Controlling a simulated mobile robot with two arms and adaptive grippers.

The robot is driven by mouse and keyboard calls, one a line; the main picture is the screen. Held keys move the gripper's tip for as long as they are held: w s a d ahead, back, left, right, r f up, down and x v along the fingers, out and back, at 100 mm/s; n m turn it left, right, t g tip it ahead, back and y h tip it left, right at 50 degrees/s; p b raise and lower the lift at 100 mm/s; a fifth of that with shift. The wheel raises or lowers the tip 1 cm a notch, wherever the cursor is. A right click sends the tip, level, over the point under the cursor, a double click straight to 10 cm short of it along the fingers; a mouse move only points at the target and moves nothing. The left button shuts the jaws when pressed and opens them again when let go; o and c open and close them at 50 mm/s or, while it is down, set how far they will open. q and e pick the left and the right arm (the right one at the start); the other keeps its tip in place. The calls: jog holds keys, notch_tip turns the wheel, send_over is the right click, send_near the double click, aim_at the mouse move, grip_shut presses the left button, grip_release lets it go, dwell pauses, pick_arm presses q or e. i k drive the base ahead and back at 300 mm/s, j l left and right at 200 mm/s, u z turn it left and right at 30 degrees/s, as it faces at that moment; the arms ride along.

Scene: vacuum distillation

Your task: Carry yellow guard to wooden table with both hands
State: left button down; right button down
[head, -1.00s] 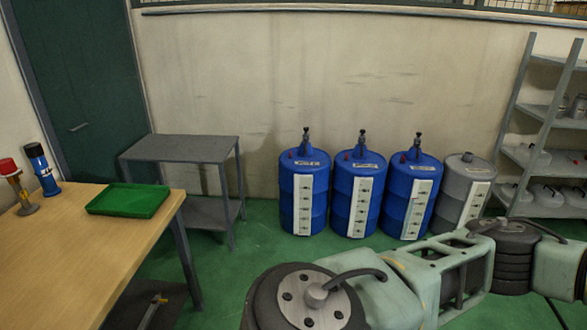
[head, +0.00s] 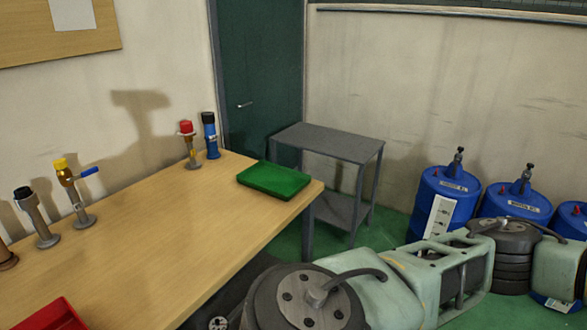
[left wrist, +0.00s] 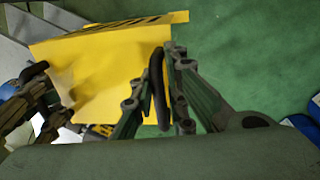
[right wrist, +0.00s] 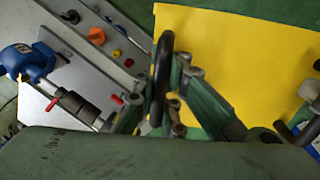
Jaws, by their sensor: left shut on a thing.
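The wooden table (head: 150,235) fills the lower left of the head view. The guard is outside that view. In the left wrist view the yellow guard (left wrist: 105,65) is a bent yellow sheet with black marking along its top. My left gripper (left wrist: 160,100) is shut on its black handle. In the right wrist view the yellow guard (right wrist: 235,60) spreads to the right, and my right gripper (right wrist: 162,100) has its fingers closed about the other black handle. The guard hangs between both grippers, above the green floor.
On the table are a green tray (head: 273,180), a red tray (head: 52,318) and several upright valve fittings along the wall side. A grey side table (head: 330,142) and blue drums (head: 445,200) stand beyond. A grey panel with coloured knobs (right wrist: 95,50) is close to my right gripper.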

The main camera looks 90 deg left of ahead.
aim_at(171, 231)
jog(key=u, duration=2.3)
jog(key=i+u, duration=0.3)
jog(key=i+l+u, duration=0.1)
jog(key=u, duration=0.25)
jog(key=i+l+u, duration=0.1)
jog(key=i+l, duration=0.2)
jog(key=i, duration=0.2)
jog(key=i+l, duration=0.3)
jog(key=i, duration=0.2)
jog(key=i+u, duration=0.15)
jog(key=u, duration=0.25)
jog(key=i+u, duration=0.15)
jog(key=u, duration=0.2)
jog(key=i+u, duration=0.15)
jog(key=u, duration=0.25)
jog(key=i+u, duration=0.15)
jog(key=u, duration=0.25)
jog(key=i+u, duration=0.15)
jog(key=u, duration=0.2)
